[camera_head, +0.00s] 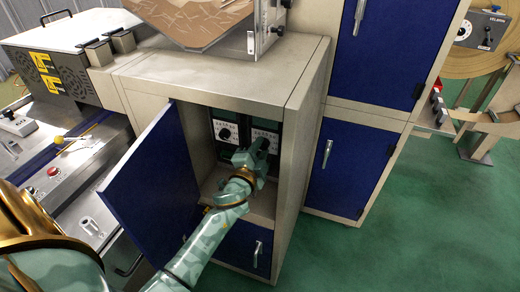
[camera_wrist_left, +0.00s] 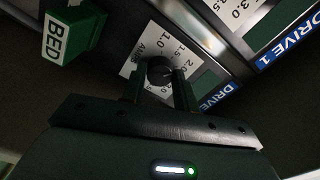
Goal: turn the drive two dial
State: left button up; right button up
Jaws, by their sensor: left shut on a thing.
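My left arm reaches into the open cabinet (camera_head: 215,88). The left gripper (camera_head: 260,147) is at the right-hand dial panel (camera_head: 267,131) inside. In the left wrist view, the gripper (camera_wrist_left: 160,84) is shut on a dark round dial (camera_wrist_left: 159,70), with one finger on each side. The dial sits on a white scale plate (camera_wrist_left: 138,62) marked in numbers and AMPS. A blue label (camera_wrist_left: 218,96) beside it reads DRIVE; its number is hidden. My right gripper is not in view.
The blue cabinet door (camera_head: 152,190) stands open left of my arm. Another dial panel (camera_head: 225,131) is beside the held one. The wrist view shows a DRIVE 1 label (camera_wrist_left: 289,40) and a green block marked BED (camera_wrist_left: 72,34). Green floor (camera_head: 400,240) is clear at right.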

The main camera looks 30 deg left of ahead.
pick_arm(q)
jog(key=m, duration=0.5)
jog(key=shift+m, duration=0.3)
jog(key=shift+m+p, duration=0.35)
jog(key=shift+m, duration=1.95)
jog(key=shift+f, duration=0.1)
jog(key=o, duration=1)
jog(key=shift+c, duration=0.2)
jog(key=b+v, duration=0.2)
jog(key=v, duration=1.4)
jog(key=shift+s, duration=0.2)
